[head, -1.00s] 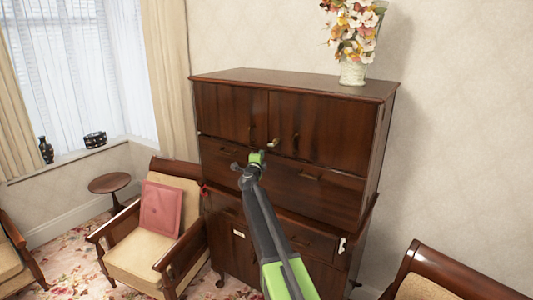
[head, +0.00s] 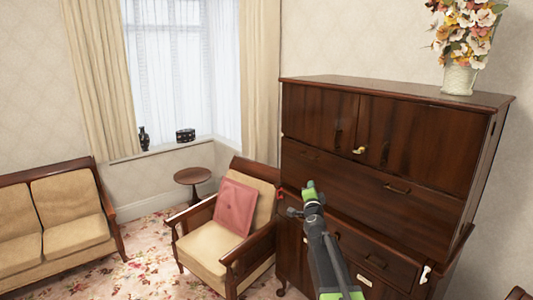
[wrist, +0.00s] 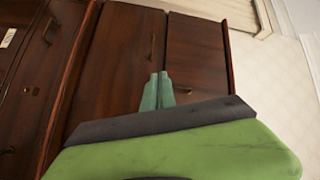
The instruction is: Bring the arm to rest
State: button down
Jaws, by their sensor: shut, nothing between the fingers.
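My gripper (head: 311,190) is at the end of my raised arm, in front of the dark wooden cabinet (head: 330,170) in the head view. The gripper is shut and holds nothing. In the wrist view its two green fingers (wrist: 157,90) lie together, with the cabinet's doors (wrist: 195,50) and brass handles behind them. I see no contact between the fingers and the cabinet, but the exact gap is hard to tell.
An armchair (head: 210,245) with a pink cushion (head: 236,207) stands left of the cabinet. A round side table (head: 193,176) and a sofa (head: 72,228) are farther left. A flower vase (head: 459,79) stands on the cabinet. Flowered carpet (head: 150,262) is open between sofa and armchair.

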jog(key=s+a+f+n+g+y+b, duration=0.1)
jog(key=s+a+f+n+g+y, duration=0.25)
jog(key=s+a+f+n, duration=0.4)
jog(key=s+a+f+n+g+y+b, duration=0.2)
jog(key=s+a+f+n+g+y, duration=0.15)
jog(key=s+f, duration=0.55)
jog(key=s+d+f+n+g+h, duration=0.1)
jog(key=s+d+f+g, duration=0.1)
jog(key=s, duration=0.5)
jog(key=s+d+f+n+g+h, duration=0.1)
jog(key=s+d+f+g+h, duration=0.1)
jog(key=s+f+g, duration=0.3)
jog(key=s+d+f+n+g+h, duration=0.1)
jog(key=s+d+f+n+g, duration=0.1)
jog(key=s, duration=0.8)
notch_tip(320, 180, down, 3)
jog(key=shift+s+d+f+g, duration=0.2)
jog(key=shift+d+g, duration=0.35)
jog(key=shift+g, duration=0.65)
